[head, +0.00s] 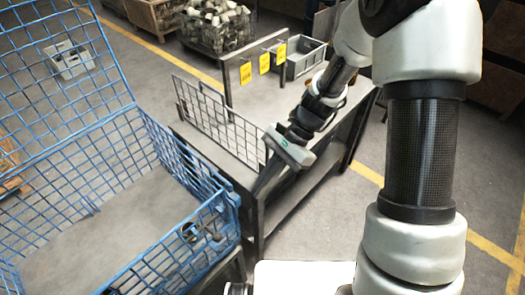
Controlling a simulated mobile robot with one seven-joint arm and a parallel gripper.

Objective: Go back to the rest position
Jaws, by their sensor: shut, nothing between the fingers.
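My arm comes in from the upper right of the head view and reaches down to the left. My gripper (259,190) is at its end, by the front edge of the grey table (235,172). Its dark fingers point down and look closed, with nothing seen between them. From this view I cannot tell whether the fingertips touch the table edge or hang in front of it.
A crate of metal parts (215,27) stands behind.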

